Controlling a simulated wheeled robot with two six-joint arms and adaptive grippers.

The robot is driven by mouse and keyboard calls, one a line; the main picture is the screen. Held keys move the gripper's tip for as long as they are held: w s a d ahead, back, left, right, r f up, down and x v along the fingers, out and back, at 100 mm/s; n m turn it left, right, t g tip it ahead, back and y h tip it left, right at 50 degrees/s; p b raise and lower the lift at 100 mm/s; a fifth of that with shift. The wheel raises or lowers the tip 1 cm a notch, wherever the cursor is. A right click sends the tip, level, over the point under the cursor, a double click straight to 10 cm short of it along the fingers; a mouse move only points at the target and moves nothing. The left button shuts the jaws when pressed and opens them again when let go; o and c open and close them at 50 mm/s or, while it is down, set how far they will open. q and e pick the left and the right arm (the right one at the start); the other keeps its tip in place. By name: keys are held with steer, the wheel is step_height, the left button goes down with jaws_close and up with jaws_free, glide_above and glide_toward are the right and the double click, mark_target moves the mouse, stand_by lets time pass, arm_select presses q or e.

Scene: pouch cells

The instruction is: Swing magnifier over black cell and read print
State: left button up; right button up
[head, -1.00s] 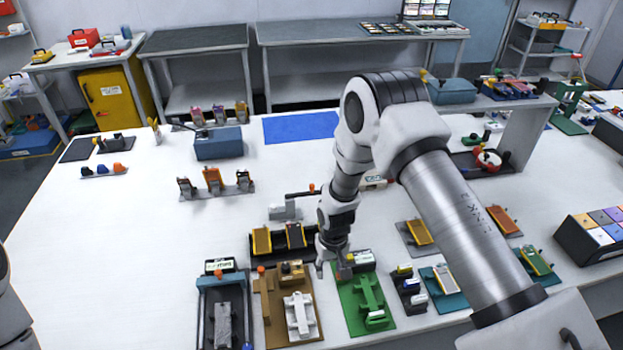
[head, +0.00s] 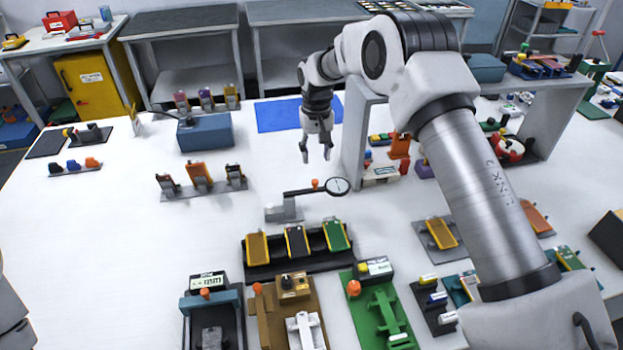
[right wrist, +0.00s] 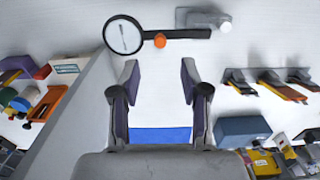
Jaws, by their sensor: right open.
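The magnifier (head: 337,186) has a round black-rimmed lens on a dark arm with an orange knob (head: 315,183) and a grey base (head: 285,210). Its lens lies behind the cell rack, off to the right of the black cell, and also shows in the right wrist view (right wrist: 123,35). The black cell (head: 297,242) sits in the rack (head: 262,270) between a yellow cell (head: 257,247) and a green cell (head: 336,235). Its print is too small to read. My right gripper (head: 316,156) is open and empty, beyond the lens and apart from it. My left gripper is out of view.
A grey shelf unit (head: 367,140) stands right of my right gripper. A blue mat (head: 285,115) lies behind it, and a blue box (head: 205,133) stands to the left. Several clamps (head: 200,178) stand left of the magnifier. The table's left side is mostly clear.

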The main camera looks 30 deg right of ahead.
mark_target(315, 181)
steer(key=shift+f+b, duration=0.3)
steer(key=shift+f, duration=0.3)
steer(key=shift+w+f, duration=0.15)
steer(key=shift+w, duration=0.1)
step_height(315, 181, down, 6)
steer(key=shift+f+p, duration=0.2)
steer(key=shift+p, duration=1)
steer(key=shift+w+d+f, duration=0.1)
steer(key=shift+w+f, duration=0.05)
steer(key=shift+f, duration=0.55)
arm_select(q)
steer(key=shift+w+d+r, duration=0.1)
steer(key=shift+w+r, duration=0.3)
arm_select(e)
steer(key=shift+r, duration=0.1)
jaws_close()
